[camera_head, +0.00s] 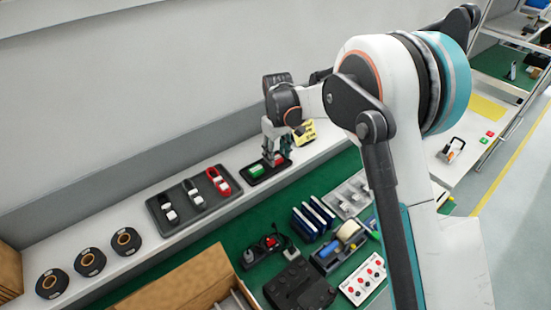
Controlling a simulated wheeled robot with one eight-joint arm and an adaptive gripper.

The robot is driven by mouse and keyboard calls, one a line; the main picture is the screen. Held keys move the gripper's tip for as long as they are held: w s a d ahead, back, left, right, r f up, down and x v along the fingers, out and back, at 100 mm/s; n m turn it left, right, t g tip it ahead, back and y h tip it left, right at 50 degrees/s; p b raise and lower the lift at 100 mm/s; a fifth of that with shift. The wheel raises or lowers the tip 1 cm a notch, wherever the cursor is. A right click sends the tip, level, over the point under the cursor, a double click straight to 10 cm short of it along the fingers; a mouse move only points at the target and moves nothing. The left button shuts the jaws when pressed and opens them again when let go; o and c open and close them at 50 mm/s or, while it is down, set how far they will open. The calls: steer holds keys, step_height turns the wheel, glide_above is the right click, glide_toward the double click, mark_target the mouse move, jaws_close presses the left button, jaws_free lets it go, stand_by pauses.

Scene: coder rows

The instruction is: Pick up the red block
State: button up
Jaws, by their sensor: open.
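A small black tray (258,181) stands on the white shelf by the wall. A green block (256,171) lies in its left part. The red block (279,159) is in its right part and is partly hidden by my gripper. My gripper (272,158) points down over the tray, with its fingertips at or just beside the red block. Its jaws are open. I cannot tell whether the fingers touch the block or stand around it.
A dark tray (193,217) with red, white and black items stands left of the small tray. Several black rolls (90,262) are further left. The green mat (215,242) below holds blue upright items (312,219), a tape dispenser (340,245) and an open cardboard box (190,285).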

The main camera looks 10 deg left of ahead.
steer(key=shift+f, duration=0.95)
steer(key=c, duration=0.6)
steer(key=shift+r, duration=0.15)
